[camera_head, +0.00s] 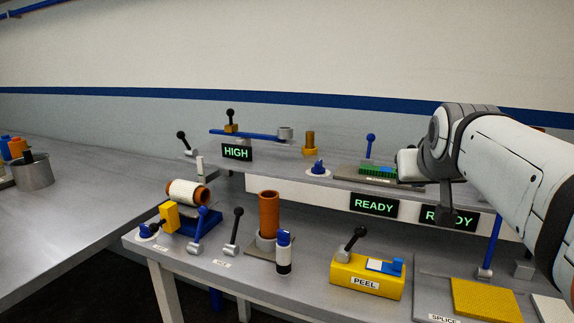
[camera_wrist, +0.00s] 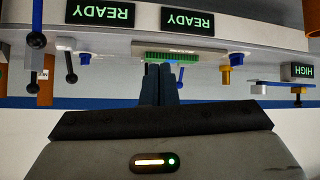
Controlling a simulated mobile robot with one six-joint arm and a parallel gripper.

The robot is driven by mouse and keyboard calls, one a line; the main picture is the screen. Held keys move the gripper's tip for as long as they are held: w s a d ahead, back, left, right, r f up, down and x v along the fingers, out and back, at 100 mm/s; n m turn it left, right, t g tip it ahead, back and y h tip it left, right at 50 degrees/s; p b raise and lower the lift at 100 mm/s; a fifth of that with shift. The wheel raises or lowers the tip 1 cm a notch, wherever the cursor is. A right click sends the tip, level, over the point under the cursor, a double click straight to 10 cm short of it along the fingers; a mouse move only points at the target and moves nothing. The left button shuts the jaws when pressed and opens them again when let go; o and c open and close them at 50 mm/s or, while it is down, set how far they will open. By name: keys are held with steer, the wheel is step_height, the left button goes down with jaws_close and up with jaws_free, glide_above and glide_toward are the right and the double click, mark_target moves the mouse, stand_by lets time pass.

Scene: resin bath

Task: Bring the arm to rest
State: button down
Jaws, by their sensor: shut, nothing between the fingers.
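My gripper (camera_wrist: 161,85) shows in the wrist view with its two dark fingers together and nothing between them. That view is upside down. The fingers stand in front of the back shelf, in line with a green circuit board on a grey plate (camera_wrist: 180,46); I cannot tell the gap. In the head view my white arm (camera_head: 510,165) reaches in from the right over the bench. It hides part of the right READY sign (camera_head: 432,213), and the fingers cannot be made out clearly there.
Below the arm are a yellow PEEL box (camera_head: 366,276), a yellow pad (camera_head: 485,300) and a blue lever (camera_head: 490,245). An orange cylinder (camera_head: 269,215), a roll (camera_head: 188,193) and several levers stand left. The HIGH sign (camera_head: 237,152) is on the shelf. The left table (camera_head: 70,220) is mostly clear.

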steer(key=s+a+f+g+p, duration=0.2)
steer(key=s+a+f+p, duration=0.1)
steer(key=s, duration=0.3)
steer(key=s+a+f+n+g+y+p, duration=0.1)
steer(key=s+a+f+g+p, duration=0.2)
steer(key=s+f+p, duration=0.1)
steer(key=s+a+f+g+y+p, duration=0.1)
steer(key=s+a+f+g+p, duration=0.1)
steer(key=s, duration=0.6)
step_height(320, 180, down, 2)
steer(key=a+p, duration=0.1)
steer(key=p, duration=0.2)
steer(key=shift+a+g+p, duration=0.25)
steer(key=shift+g+p, duration=0.05)
steer(key=shift+p, duration=0.05)
steer(key=shift+w, duration=0.1)
